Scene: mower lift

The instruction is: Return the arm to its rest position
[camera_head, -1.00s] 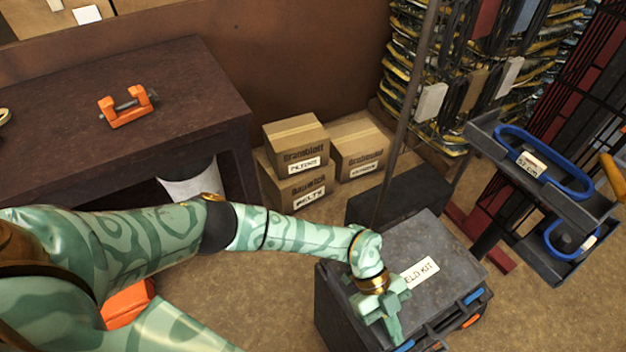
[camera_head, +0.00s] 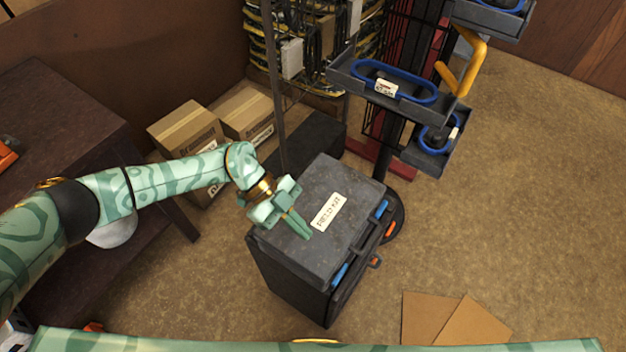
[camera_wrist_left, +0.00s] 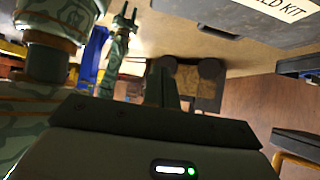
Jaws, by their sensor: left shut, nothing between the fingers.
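My left arm reaches in from the left in the head view. Its gripper (camera_head: 302,229) is shut and empty, with the fingers over the left part of the dark field kit case's lid (camera_head: 335,185). I cannot tell whether the fingers touch the lid. The case stands on the floor, closed, with a white label and blue and orange latches. Its labelled edge also shows at the top of the left wrist view (camera_wrist_left: 225,18). My right gripper is not in the head view; part of another arm of mine shows upper left in the wrist view.
A dark workbench (camera_head: 60,115) stands at left under my arm. Cardboard boxes (camera_head: 185,130) sit behind it. A stand with dark trays (camera_head: 345,68) holding blue loops rises behind the case. Flat cardboard (camera_head: 455,320) lies at lower right. The floor at right is clear.

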